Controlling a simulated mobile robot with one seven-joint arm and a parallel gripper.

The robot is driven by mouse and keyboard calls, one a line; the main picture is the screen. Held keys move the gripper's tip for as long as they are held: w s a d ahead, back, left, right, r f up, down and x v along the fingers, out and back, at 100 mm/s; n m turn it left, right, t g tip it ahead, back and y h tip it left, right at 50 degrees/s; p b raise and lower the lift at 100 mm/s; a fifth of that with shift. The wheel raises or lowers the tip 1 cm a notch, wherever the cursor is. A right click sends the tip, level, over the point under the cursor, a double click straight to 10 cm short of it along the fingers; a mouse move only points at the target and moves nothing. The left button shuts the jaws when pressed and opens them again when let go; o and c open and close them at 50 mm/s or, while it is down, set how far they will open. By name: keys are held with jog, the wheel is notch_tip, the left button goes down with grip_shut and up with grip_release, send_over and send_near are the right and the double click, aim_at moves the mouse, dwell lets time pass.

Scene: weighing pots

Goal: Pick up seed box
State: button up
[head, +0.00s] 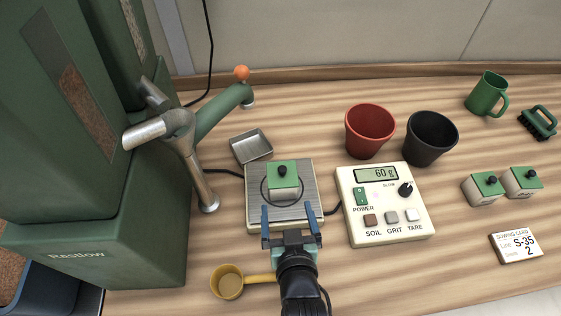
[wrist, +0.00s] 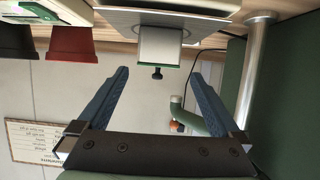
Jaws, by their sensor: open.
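A small box with a green lid and black knob, which I take to be the seed box (head: 283,184), stands upright on the metal plate of the scale (head: 257,217). My gripper (head: 287,210) is open at the near side of this box, its two blue fingers apart over the front of the plate. In the wrist view, which looks upside down, the box (wrist: 160,45) lies between and beyond the fingertips of my gripper (wrist: 159,74), with nothing held. Two similar green-lidded boxes (head: 484,188) (head: 522,181) stand at the right.
The scale's control panel (head: 387,222) reads 60 g. Red (head: 369,133) and black (head: 430,140) pots stand behind it. A metal tray (head: 251,146) and green machine (head: 100,230) are left, a yellow scoop (head: 227,282) is near left. A card (head: 516,247) lies right.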

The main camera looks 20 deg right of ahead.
aim_at(282, 180)
jog(key=x, duration=1.2)
jog(key=shift+d+f, duration=0.1)
jog(key=shift+d, duration=0.05)
